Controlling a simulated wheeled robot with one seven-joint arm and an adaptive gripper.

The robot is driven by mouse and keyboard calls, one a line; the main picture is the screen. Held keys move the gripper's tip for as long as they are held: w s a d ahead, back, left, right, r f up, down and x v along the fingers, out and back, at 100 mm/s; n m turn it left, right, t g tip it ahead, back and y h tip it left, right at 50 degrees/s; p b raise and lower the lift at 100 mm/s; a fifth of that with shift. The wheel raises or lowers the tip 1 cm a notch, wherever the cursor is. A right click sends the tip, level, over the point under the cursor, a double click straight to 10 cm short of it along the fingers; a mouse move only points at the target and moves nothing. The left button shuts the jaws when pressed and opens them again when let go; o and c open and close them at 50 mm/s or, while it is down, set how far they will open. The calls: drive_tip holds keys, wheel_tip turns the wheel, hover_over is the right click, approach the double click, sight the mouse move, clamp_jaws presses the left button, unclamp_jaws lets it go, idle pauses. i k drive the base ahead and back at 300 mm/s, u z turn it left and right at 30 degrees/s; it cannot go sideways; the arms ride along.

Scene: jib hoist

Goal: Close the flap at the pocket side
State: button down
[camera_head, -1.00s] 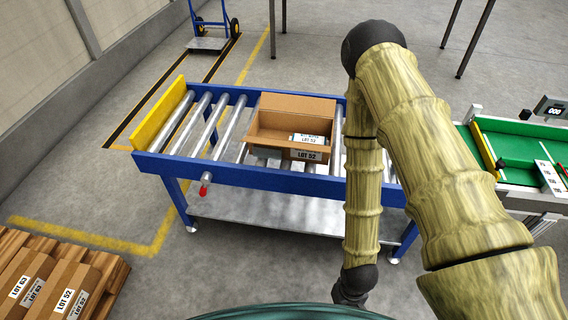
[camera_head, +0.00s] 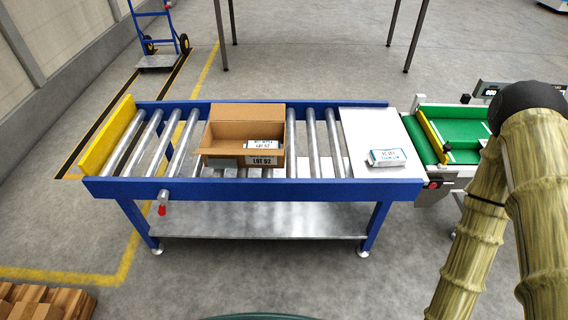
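An open cardboard box (camera_head: 215,136) sits on the roller table, left of its middle. A lighter brown flap (camera_head: 247,112) stands up or leans back along its far edge. White packets with dark print (camera_head: 262,144) show at the front right of the box, and a "LOT 52" label (camera_head: 262,160) is on its front. I cannot tell which side is the pocket side. My arm comes in at the right, away from the box, and my gripper is outside the picture.
The blue-framed roller table (camera_head: 240,190) has a yellow end board (camera_head: 107,138) at left and a white plate (camera_head: 365,125) at right. A white packet (camera_head: 387,157) lies on the plate. A green conveyor (camera_head: 455,120) stands at right. A red-tipped handle (camera_head: 162,209) sticks out in front.

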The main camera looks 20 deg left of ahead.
sight(200, 151)
drive_tip(key=z, duration=0.1)
drive_tip(key=k, duration=0.85)
drive_tip(key=u, duration=1.25)
drive_tip(key=i, duration=0.5)
